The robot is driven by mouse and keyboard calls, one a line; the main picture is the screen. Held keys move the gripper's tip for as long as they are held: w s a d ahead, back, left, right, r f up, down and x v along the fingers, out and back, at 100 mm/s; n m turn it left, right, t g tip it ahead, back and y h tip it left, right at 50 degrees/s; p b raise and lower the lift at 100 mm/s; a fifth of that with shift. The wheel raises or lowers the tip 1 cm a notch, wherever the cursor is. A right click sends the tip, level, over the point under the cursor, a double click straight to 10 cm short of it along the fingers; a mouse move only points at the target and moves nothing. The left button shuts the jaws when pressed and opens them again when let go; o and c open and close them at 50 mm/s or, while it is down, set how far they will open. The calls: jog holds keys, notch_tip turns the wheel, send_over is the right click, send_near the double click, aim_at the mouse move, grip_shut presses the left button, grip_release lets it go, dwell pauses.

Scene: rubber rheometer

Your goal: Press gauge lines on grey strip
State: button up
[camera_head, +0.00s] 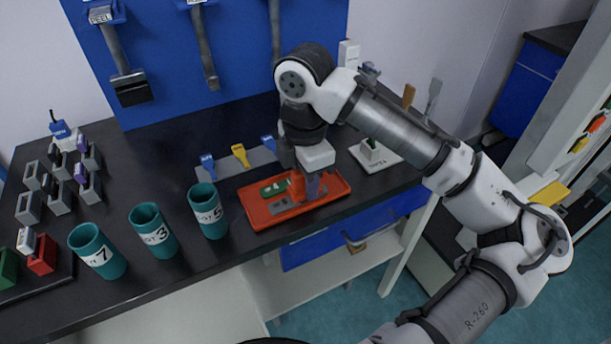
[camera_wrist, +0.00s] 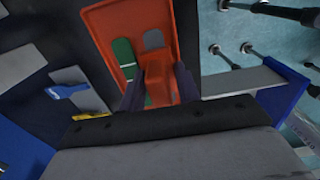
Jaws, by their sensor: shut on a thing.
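A shallow orange-red tray (camera_head: 258,220) sits near the bench's front edge; it also shows in the wrist view (camera_wrist: 101,20). A green strip (camera_head: 273,187) lies in it, seen in the wrist view (camera_wrist: 123,52) with a thin white line across it. The grey strip (camera_head: 282,206) lies beside it, also in the wrist view (camera_wrist: 154,39); its nearer part is hidden. My gripper (camera_head: 308,184) is over the tray's right part, shut on an orange tool (camera_head: 297,183), seen between the fingers (camera_wrist: 183,84). I cannot tell whether the tool touches the grey strip.
Teal numbered cups (camera_head: 208,212) stand left of the tray. Behind it, a grey plate (camera_head: 223,166) carries blue and yellow handled pieces (camera_head: 240,155). A white block on a pale plate (camera_head: 375,153) stands to the right. A blue drawer (camera_head: 310,247) is below the bench edge.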

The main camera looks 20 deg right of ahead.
jog(key=shift+r+p, duration=3.2)
jog(key=shift+r, duration=0.3)
jog(key=shift+f, duration=0.1)
